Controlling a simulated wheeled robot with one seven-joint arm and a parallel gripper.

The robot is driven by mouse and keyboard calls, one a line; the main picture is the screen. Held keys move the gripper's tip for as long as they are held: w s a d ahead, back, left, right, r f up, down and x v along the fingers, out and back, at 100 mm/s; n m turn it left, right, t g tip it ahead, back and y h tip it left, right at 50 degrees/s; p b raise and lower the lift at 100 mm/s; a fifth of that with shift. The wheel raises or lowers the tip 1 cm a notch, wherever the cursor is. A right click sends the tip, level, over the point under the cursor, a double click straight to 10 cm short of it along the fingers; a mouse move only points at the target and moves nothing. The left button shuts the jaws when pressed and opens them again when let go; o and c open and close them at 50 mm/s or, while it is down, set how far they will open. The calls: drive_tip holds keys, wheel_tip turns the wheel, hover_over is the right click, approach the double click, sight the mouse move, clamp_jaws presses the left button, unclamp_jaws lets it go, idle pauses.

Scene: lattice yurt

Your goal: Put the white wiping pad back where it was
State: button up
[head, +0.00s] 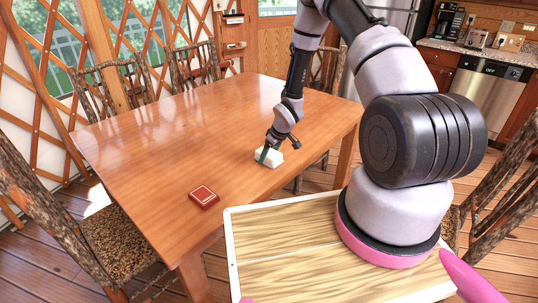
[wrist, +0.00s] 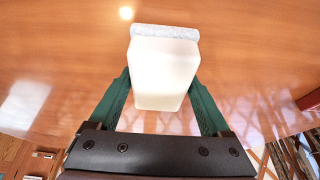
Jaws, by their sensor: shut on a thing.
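The white wiping pad (head: 269,157) is a small white block at the right edge area of the wooden table (head: 200,130). In the wrist view the pad (wrist: 160,75) fills the space between two green fingers and has a greyish, rougher strip along its far end. My gripper (head: 272,148) is shut on the pad from above. In the wrist view my gripper (wrist: 163,100) has a finger against each side of it. The pad is at or just above the tabletop; I cannot tell whether it touches.
A small red box with a pale border (head: 204,197) lies near the table's front edge, left of the pad. The rest of the tabletop is clear. Rustic chairs (head: 105,90) stand around the table. A kitchen counter (head: 480,52) is at the back right.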

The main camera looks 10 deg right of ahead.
drive_tip(key=o, duration=1)
drive_tip(key=shift+f, duration=0.1)
drive_tip(key=v, duration=1.2)
drive_tip(key=shift+r, duration=0.25)
drive_tip(key=s+d+r+m+t+h, duration=0.1)
drive_tip(key=s+d+r+m+h, duration=0.15)
drive_tip(key=r, duration=0.95)
drive_tip(key=s+d+r+m+h, duration=0.1)
drive_tip(key=s+d+r+m, duration=0.15)
drive_tip(key=r, duration=1.05)
drive_tip(key=s+a+r+m+t+y, duration=0.1)
drive_tip(key=s+r+m, duration=0.2)
drive_tip(key=s+r, duration=0.5)
drive_tip(key=s+a+r+m+t+y, duration=0.1)
drive_tip(key=s+r+m+y, duration=0.1)
drive_tip(key=s+r, duration=0.6)
drive_tip(key=s+m, duration=0.1)
drive_tip(key=s, duration=0.4)
drive_tip(key=shift+r, duration=0.35)
